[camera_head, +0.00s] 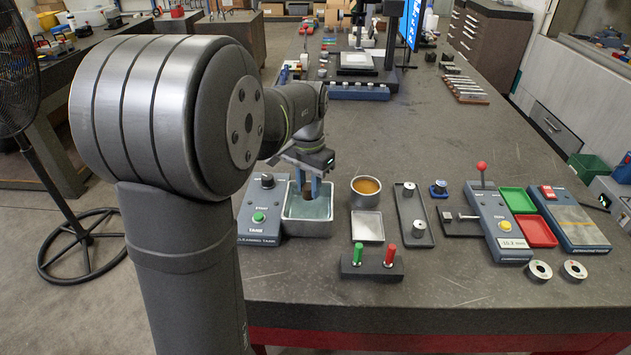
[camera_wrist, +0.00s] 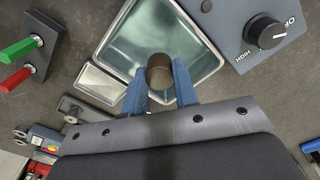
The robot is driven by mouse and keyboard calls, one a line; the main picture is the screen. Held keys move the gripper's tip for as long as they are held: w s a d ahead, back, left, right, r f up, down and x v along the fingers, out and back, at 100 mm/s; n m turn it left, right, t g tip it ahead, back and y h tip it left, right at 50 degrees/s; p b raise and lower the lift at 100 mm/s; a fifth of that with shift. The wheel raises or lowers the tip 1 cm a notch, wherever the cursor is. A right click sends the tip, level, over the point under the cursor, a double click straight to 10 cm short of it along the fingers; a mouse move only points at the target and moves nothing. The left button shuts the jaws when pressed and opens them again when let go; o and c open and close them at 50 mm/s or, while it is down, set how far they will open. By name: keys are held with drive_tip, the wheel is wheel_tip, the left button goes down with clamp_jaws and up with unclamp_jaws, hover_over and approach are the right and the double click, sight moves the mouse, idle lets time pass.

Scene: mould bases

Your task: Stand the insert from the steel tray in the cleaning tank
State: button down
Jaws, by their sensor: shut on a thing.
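My gripper (camera_head: 312,190) points down over the basin of the cleaning tank (camera_head: 308,229), its blue fingers at the far part of the opening. In the wrist view my gripper (camera_wrist: 160,82) is shut on the insert (camera_wrist: 159,70), a dark brownish cylinder with its round end toward the camera. The cleaning tank's pale, shiny basin (camera_wrist: 125,47) lies behind it. I cannot tell whether the insert touches the tank floor. The insert is not distinguishable in the head view. The steel tray (camera_head: 368,226), shallow and empty, lies right of the tank; it also shows in the wrist view (camera_wrist: 102,84).
The tank's control box (camera_head: 262,212) with knob and green button adjoins the basin on the left. A bowl of amber liquid (camera_head: 366,190) stands behind the tray. A stand with green and red pegs (camera_head: 372,268) is in front.

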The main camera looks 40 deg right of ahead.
drive_tip(key=shift+f, duration=2.5)
drive_tip(key=c, duration=1.1)
unclamp_jaws()
drive_tip(key=shift+o, duration=0.2)
wheel_tip(320, 180, up, 18)
drive_tip(key=shift+f, duration=0.25)
drive_tip(key=shift+f, duration=0.2)
